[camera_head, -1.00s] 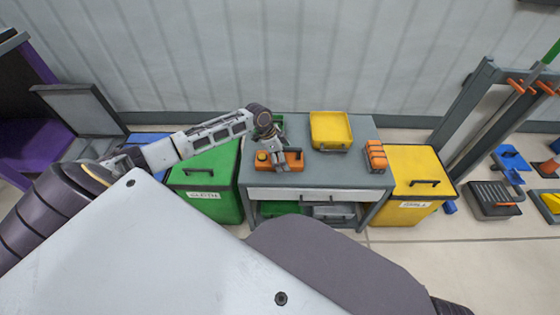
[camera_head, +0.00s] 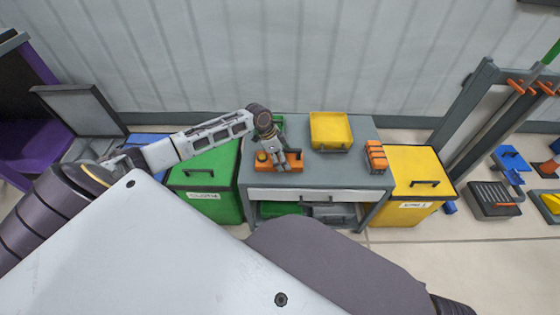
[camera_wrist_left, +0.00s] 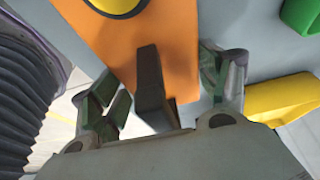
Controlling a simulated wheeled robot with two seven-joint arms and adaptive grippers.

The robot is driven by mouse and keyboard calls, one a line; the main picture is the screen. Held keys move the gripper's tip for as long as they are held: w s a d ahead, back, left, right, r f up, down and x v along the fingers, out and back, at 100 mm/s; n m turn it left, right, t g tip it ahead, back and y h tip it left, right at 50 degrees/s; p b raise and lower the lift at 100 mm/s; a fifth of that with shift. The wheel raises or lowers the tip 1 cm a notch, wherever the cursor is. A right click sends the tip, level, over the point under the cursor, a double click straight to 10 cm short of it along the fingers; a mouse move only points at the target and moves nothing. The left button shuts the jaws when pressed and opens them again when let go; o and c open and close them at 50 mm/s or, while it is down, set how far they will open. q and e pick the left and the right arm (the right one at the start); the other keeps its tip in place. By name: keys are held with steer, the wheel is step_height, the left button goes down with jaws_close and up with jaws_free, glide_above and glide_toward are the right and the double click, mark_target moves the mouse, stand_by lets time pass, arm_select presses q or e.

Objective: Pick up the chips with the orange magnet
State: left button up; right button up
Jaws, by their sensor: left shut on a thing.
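The orange magnet (camera_head: 262,168), an orange block with a round yellow knob, sits on the left part of the grey table. In the left wrist view its orange body (camera_wrist_left: 150,40) fills the top middle, with a dark handle (camera_wrist_left: 150,85) standing between my fingers. My left gripper (camera_head: 284,163) is at the magnet's right part, pointing down. Its green-padded fingers (camera_wrist_left: 163,75) lie on either side of the handle, shut on the magnet. I cannot make out any chips. My right gripper is out of view.
A yellow tray (camera_head: 330,138) stands at the table's back and an orange ribbed object (camera_head: 376,157) at its right. A green bin (camera_head: 215,177) and a yellow bin (camera_head: 412,178) flank the table (camera_head: 345,172). The table's front middle is clear.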

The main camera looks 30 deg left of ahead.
mark_target(288, 149)
arm_select(q)
steer(key=shift+w+r, duration=0.1)
steer(key=shift+r, duration=0.15)
steer(key=shift+r+p, duration=0.4)
steer(key=shift+r, duration=0.5)
step_height(288, 149, up, 6)
steer(key=shift+r+p, duration=0.1)
steer(key=shift+p, duration=0.95)
steer(key=shift+r, duration=0.85)
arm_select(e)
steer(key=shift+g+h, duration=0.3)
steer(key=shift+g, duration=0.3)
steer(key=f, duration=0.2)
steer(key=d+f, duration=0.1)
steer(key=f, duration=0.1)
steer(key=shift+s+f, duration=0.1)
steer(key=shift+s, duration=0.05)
arm_select(q)
steer(key=shift+w+r, duration=0.1)
